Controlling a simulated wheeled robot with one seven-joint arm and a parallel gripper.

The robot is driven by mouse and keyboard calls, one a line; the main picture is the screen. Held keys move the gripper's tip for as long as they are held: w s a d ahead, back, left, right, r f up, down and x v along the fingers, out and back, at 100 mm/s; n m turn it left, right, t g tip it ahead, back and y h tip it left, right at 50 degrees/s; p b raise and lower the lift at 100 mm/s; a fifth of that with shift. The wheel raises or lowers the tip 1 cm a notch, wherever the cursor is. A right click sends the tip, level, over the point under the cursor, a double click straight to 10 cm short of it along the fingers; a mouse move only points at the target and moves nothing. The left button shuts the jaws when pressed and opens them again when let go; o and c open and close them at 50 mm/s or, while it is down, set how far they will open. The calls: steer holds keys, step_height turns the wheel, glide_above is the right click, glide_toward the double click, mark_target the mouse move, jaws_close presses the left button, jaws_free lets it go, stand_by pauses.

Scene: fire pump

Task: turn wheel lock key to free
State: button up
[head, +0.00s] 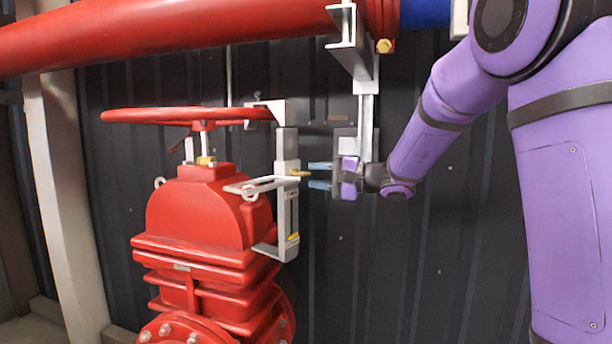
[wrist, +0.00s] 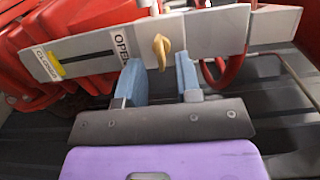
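The wheel lock key (head: 300,173) is a small brass key on the grey lock bracket (head: 287,215) beside the red valve. It also shows in the wrist view (wrist: 161,50), with its flat head between and just beyond my fingertips. My gripper (head: 320,174) is open, with its two blue fingers pointing at the key from the right. In the wrist view the fingers (wrist: 160,75) stand apart, one on each side of the key, and do not appear to touch it. The bracket carries an "OPEN" label (wrist: 121,44) near the key and a "CLOSED" label (wrist: 46,64) at the far end.
The red handwheel (head: 155,115) sits above the red valve body (head: 205,215), with the bracket's upper arm at its rim. A large red pipe (head: 180,35) runs overhead. A grey pipe support (head: 365,110) hangs behind my gripper. The dark corrugated wall (head: 400,260) is behind.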

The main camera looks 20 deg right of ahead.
mark_target(309, 174)
steer(key=shift+x, duration=1.5)
jaws_close()
